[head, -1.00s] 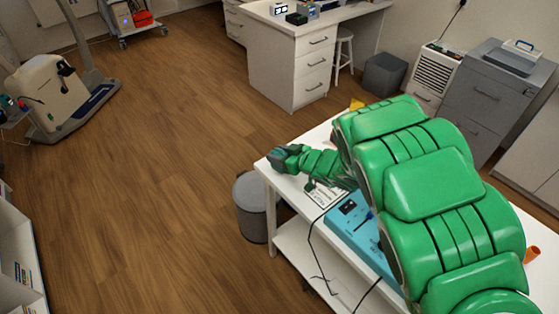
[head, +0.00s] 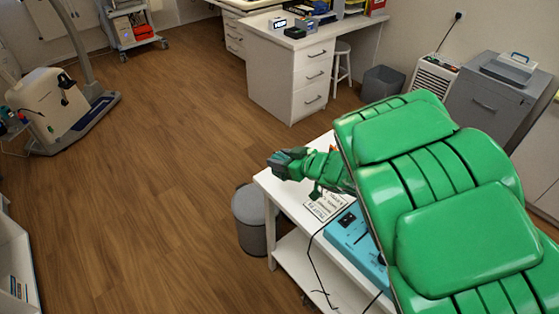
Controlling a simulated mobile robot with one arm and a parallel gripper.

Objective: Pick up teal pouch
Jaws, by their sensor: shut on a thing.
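My gripper (head: 279,163) is at the end of my green arm, above the left corner of the white table (head: 284,196). It is shut on a small dark teal-grey thing, which I take to be the teal pouch (head: 293,154). The fingers and wrist cover much of it, so its shape is unclear. It looks held just above the tabletop, but the gap cannot be judged well. My arm hides most of the table's right side.
A blue device (head: 349,234) with dark cables and a printed sheet (head: 325,206) lie on the table. A grey bin (head: 249,218) stands by its left side. A white desk (head: 280,80) and stool (head: 342,62) are behind.

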